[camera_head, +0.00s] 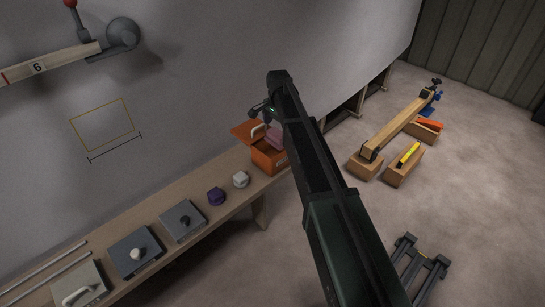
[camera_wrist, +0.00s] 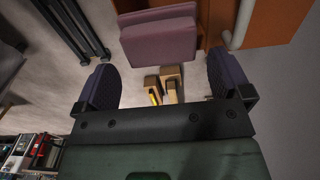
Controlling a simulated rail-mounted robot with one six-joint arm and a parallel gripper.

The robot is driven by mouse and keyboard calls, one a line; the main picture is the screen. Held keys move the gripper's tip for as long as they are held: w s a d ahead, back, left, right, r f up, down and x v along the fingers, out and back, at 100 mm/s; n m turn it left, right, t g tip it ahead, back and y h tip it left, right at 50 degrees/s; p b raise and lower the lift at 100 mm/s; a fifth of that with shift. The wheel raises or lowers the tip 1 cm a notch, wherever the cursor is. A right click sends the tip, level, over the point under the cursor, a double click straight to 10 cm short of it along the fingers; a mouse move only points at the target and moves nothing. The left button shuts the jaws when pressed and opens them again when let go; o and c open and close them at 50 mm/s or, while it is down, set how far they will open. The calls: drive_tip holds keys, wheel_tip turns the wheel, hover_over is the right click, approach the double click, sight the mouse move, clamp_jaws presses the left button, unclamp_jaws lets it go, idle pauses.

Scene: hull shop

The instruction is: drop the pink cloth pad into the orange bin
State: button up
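The pink cloth pad (camera_wrist: 160,42) is a thick, flat block in the wrist view, just beyond and between my fingertips. Floor shows between it and the fingers, so they look apart from it. In the head view the pad (camera_head: 275,138) shows at the orange bin (camera_head: 267,160), partly behind my arm. I cannot tell whether it is inside the bin or over its edge. The bin stands at the bench's far end with its flap open; its orange wall (camera_wrist: 270,22) is at the upper right of the wrist view. My gripper (camera_wrist: 163,68) is open and empty.
The bench (camera_head: 150,210) also holds a white knob (camera_head: 240,179), a purple knob (camera_head: 216,196) and several grey plates with handles. A pale handle (camera_wrist: 240,24) shows by the bin. Wooden blocks (camera_head: 403,167) and a beam (camera_head: 400,128) stand on the floor at right.

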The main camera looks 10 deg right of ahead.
wheel_tip(320, 180, up, 11)
drive_tip(key=p, duration=1)
drive_tip(key=shift+f+p, duration=0.15)
drive_tip(key=shift+p, duration=0.25)
drive_tip(key=s+r+n+p, duration=0.3)
drive_tip(key=s+n, duration=0.8)
drive_tip(key=s, duration=2.3)
drive_tip(key=shift+a, duration=0.15)
